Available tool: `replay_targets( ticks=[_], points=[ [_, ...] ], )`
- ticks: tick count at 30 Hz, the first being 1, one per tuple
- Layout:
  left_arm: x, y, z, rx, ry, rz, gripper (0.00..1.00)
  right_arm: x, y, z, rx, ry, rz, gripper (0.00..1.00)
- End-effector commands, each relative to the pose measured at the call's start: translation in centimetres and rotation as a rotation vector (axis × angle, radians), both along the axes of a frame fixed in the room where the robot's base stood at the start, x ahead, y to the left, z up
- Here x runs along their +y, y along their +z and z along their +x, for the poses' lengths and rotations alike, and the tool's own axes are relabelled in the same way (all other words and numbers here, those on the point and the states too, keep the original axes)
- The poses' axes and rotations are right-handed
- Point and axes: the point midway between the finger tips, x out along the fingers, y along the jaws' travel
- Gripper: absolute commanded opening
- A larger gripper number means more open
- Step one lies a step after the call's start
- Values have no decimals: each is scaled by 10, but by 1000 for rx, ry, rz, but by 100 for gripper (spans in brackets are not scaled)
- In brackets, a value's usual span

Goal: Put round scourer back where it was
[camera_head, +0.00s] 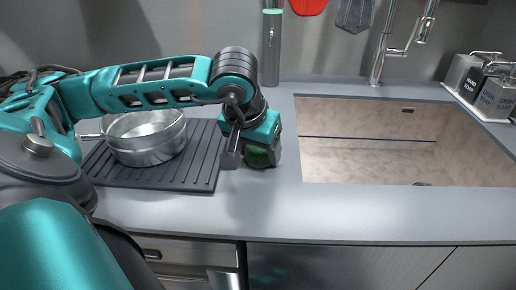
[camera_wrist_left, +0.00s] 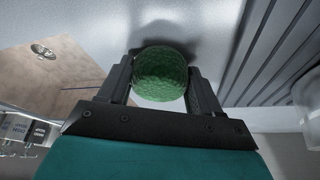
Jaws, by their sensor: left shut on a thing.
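The round scourer is a green, rough-textured ball. In the left wrist view the round scourer (camera_wrist_left: 161,74) sits between the two fingers of my left gripper (camera_wrist_left: 162,80), which is shut on it. In the head view the scourer (camera_head: 260,156) shows partly behind the fingers of my left gripper (camera_head: 246,157), low over the grey counter between the ribbed mat and the sink. I cannot tell whether it touches the counter. My right gripper is in neither view.
A dark ribbed mat (camera_head: 200,172) with a metal pot (camera_head: 146,140) lies to the left. The sink (camera_head: 380,150) with its tap (camera_head: 380,55) is at the right. Labelled bottles (camera_head: 495,95) stand on a tray at the far right. The front counter strip (camera_head: 350,212) is clear.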

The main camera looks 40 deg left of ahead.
Motion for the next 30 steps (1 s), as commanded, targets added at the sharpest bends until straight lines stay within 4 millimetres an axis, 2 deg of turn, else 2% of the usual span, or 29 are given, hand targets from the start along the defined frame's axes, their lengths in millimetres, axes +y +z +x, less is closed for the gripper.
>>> replay_targets(
  ticks=[7, 8, 15, 25, 30],
  points=[
    [0, -5, 0, -1, 0, 0, 40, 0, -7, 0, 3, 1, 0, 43],
    [0, -3, 0, -1, 0, 0, 67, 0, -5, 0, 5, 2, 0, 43],
    [0, -2, 0, 0, 0, 0, 90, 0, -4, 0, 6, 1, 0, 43],
    [0, 2, 0, 0, 0, 0, 90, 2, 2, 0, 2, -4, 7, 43],
    [-3, 28, -8, -6, -2, 0, 90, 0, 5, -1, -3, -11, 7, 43]
  ],
)
